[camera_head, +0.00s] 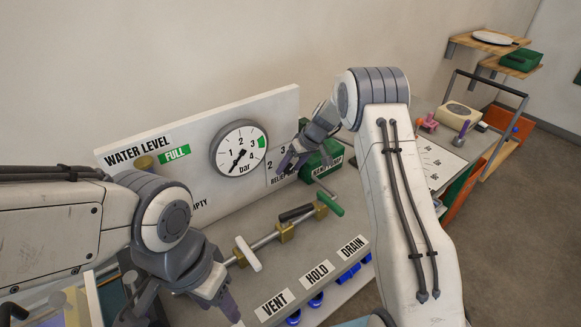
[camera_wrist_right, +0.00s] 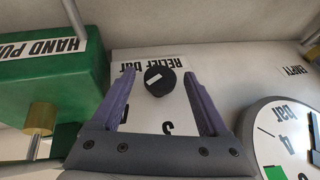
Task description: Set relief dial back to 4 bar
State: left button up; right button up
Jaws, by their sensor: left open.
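The relief dial is a black round knob (camera_wrist_right: 160,80) with a white mark, on a white plate lettered RELIEF bar (camera_wrist_right: 140,66) that appears upside down in the right wrist view. Numbers 2 and 3 show partly on the plate. My right gripper (camera_wrist_right: 158,73) is open, with its purple fingers on either side of the knob and a visible gap to each. In the head view the right gripper (camera_head: 290,163) is in front of the plate and hides the knob. My left gripper (camera_head: 185,303) is open and empty at the lower left, away from the dial.
A round pressure gauge (camera_head: 239,148) is left of the dial, its needle pointing lower left. A green HAND PUMP box (camera_head: 319,158) is close on the dial's right. Valve handles (camera_head: 248,254) and the VENT, HOLD and DRAIN labels (camera_head: 317,275) lie below.

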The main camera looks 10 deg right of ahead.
jog(key=b+v, duration=0.3)
jog(key=v, duration=0.7)
jog(key=shift+r, duration=0.2)
jog(key=s+a+r+n+g+h, duration=0.15)
jog(key=s+a+r, duration=0.25)
jog(key=s+a, duration=1.2)
jog(key=s+f+n+g+h, duration=0.1)
jog(key=s+f+n+h, duration=0.1)
jog(key=s, duration=2.3)
jog(key=shift+a+g, duration=0.35)
jog(key=shift+a, duration=0.05)
